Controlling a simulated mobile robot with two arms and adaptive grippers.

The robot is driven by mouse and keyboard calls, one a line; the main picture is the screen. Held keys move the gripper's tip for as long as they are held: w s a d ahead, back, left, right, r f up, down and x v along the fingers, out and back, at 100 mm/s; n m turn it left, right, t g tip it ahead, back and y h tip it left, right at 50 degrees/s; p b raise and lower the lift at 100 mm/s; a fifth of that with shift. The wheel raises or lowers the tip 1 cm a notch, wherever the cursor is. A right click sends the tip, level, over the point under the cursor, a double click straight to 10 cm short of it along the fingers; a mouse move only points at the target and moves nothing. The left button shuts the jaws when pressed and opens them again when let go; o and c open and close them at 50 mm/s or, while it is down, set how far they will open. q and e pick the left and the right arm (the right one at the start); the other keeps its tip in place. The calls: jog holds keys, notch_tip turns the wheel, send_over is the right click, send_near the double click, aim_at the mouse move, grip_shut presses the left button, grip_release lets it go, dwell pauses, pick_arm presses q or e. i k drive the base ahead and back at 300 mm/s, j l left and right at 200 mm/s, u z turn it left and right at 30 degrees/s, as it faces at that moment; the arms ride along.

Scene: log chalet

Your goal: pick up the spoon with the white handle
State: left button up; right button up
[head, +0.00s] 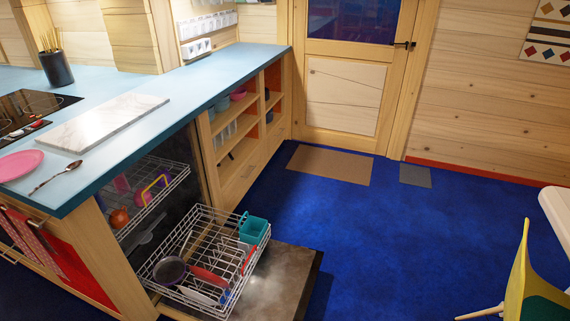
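A spoon (56,177) lies on the blue countertop (105,177) at the left, between a pink plate and a marble board. Its bowl points to the upper right; its handle looks thin and brownish, not clearly white. A pale, narrow item (197,295) lies low in the pulled-out lower dishwasher rack (219,307), near a red-handled utensil (209,277); I cannot tell whether it is a white spoon handle. Neither of my grippers is in view.
The dishwasher door (283,285) is open and blocks floor beside the counter. The rack holds a pan (170,270) and a teal basket (253,230). A pink plate (20,164) and marble board (105,122) sit on the counter. A yellow chair (525,280) stands right; the blue floor between is clear.

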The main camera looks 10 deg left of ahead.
aim_at(73, 165)
jog(key=u, duration=1.65)
